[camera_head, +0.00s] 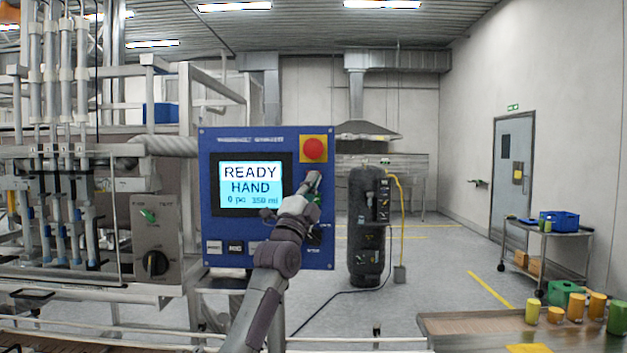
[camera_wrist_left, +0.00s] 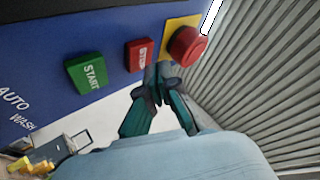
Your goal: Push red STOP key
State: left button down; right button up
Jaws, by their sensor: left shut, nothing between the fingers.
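The blue control panel (camera_head: 228,228) stands ahead, its screen (camera_head: 251,188) reading READY, HAND, 0 pc, 350 ml. In the left wrist view the red STOP key (camera_wrist_left: 139,54) sits between the green START key (camera_wrist_left: 86,73) and a round red button (camera_wrist_left: 187,46) on a yellow plate. In the head view my left gripper (camera_head: 313,179) covers the place of the STOP key. It is shut and empty. In the left wrist view its fingertips (camera_wrist_left: 159,74) appear close beside the STOP key; I cannot tell whether they touch. My right gripper is not in view.
The round red button (camera_head: 313,149) is just above my fingertips. Filler machinery (camera_head: 150,235) stands left of the panel. A dark tank (camera_head: 366,230) stands behind, and a table with cups (camera_head: 480,325) is at lower right.

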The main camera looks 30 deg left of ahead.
pick_arm(q)
jog(key=shift+s+d+b, duration=0.2)
jog(key=shift+s+d, duration=0.25)
jog(key=shift+s, duration=0.25)
jog(key=shift+s+d+b, duration=0.15)
jog(key=shift+s+d, duration=0.3)
jog(key=shift+s, duration=0.3)
jog(key=shift+s+d+b, duration=0.2)
jog(key=shift+s+d, duration=0.25)
jog(key=shift+s, duration=0.25)
